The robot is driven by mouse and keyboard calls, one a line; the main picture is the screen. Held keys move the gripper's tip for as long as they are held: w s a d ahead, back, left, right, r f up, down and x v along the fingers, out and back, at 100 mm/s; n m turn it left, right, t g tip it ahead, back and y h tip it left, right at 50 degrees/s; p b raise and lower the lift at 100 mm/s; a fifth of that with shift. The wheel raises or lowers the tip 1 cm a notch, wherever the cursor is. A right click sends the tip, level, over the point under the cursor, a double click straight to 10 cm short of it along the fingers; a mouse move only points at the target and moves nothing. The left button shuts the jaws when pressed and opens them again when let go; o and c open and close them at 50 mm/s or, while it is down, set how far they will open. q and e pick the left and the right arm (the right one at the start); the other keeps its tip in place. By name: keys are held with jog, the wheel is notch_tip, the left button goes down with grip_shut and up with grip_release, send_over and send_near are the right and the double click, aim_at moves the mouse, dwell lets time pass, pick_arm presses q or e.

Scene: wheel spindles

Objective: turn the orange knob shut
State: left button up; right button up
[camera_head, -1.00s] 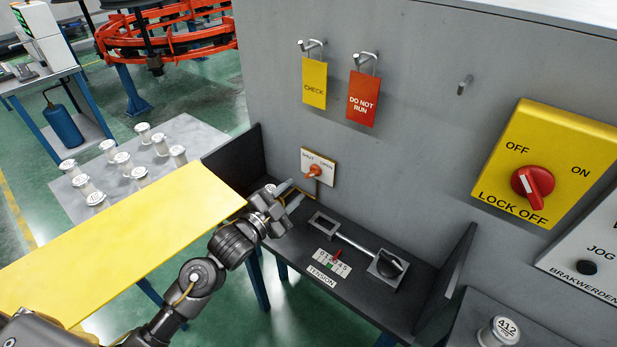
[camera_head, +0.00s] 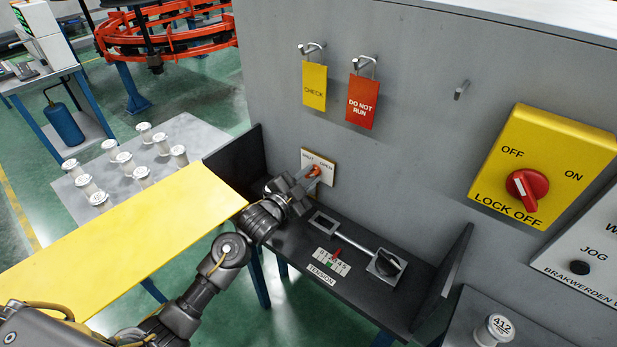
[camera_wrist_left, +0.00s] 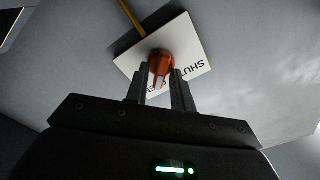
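The orange knob (camera_head: 315,170) sits on a small white plate (camera_head: 329,176) marked SHUT and OPEN, on the grey cabinet wall. My left gripper (camera_head: 309,180) is at the knob, with its fingers partly covering it in the head view. In the left wrist view, the knob (camera_wrist_left: 161,61) is straight ahead, and the two fingertips (camera_wrist_left: 160,80) stand apart on either side of its grip. I cannot tell whether they touch it. A finger hides part of the plate's lettering. Which way the knob points is hard to read. My right gripper is not in view.
Below the knob is a dark shelf (camera_head: 290,246) with a tension scale (camera_head: 331,262) and a lever (camera_head: 350,242). Two hanging tags, yellow (camera_head: 314,86) and red (camera_head: 361,101), are above. A yellow board (camera_head: 120,238) lies left, close to my arm.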

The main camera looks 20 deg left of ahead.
pick_arm(q)
grip_shut()
jog(key=shift+r+n+p, duration=0.2)
jog(key=shift+n+p, duration=0.9)
jog(key=shift+n, duration=0.2)
jog(key=n+p, duration=0.3)
jog(key=n, duration=0.2)
jog(key=shift+a+p, duration=0.15)
jog(key=shift+p, duration=0.15)
jog(key=n+p, duration=0.3)
jog(key=n, duration=0.3)
jog(key=shift+w+a+n+p, duration=0.1)
jog(key=shift+n+p, duration=0.2)
jog(key=shift+a+f+n+p, duration=0.15)
jog(key=shift+n+p, duration=0.7)
jog(key=shift+n, duration=1.05)
jog(key=shift+o, duration=1.4)
grip_release()
jog(key=shift+w, duration=0.1)
